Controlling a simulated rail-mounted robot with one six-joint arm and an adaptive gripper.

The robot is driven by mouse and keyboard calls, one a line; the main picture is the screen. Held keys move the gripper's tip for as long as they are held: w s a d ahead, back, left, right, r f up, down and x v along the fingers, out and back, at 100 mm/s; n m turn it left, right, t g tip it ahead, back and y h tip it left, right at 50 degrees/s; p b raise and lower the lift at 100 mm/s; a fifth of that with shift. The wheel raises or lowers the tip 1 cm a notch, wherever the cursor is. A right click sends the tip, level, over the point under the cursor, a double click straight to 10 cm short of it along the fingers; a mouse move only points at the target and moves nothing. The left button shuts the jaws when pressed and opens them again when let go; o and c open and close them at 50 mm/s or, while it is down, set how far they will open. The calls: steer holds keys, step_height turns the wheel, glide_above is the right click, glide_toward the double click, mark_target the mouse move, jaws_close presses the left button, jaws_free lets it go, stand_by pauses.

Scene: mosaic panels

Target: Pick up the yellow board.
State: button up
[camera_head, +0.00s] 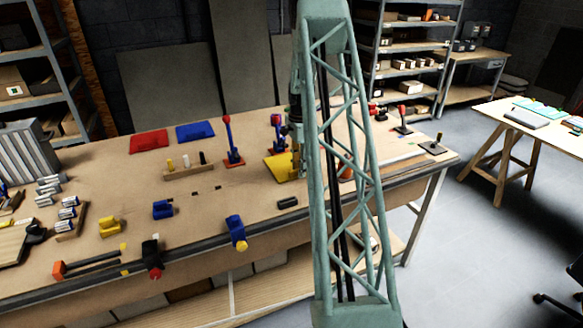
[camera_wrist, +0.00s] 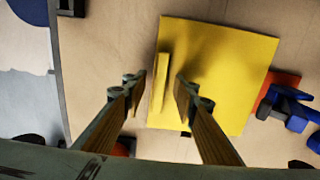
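The yellow board (camera_head: 277,166) lies flat on the workbench in the head view, partly hidden behind my arm. In the wrist view the yellow board (camera_wrist: 230,75) fills the middle, with a thin raised yellow strip (camera_wrist: 161,85) along its left side. My gripper (camera_wrist: 160,85) is open, one finger on each side of that strip, with gaps visible. In the head view my gripper (camera_head: 297,163) is low over the board's right part. I cannot tell the exact height of the fingertips above the board.
A blue and red clamp (camera_wrist: 290,108) sits close to the board's right edge in the wrist view. The workbench (camera_head: 215,212) also holds a red board (camera_head: 149,140), a blue board (camera_head: 195,131) and a wooden peg block (camera_head: 188,172).

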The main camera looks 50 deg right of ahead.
steer(key=shift+c, duration=0.2)
jaws_close()
steer(key=shift+r, duration=0.15)
stand_by(0.4)
steer(key=shift+r, duration=1.6)
steer(key=a, duration=0.5)
steer(key=a+r+b, duration=0.1)
steer(key=a, duration=1)
steer(key=shift+w+r+b, duration=0.25)
steer(key=shift+w+b, duration=0.1)
steer(key=shift+b, duration=0.05)
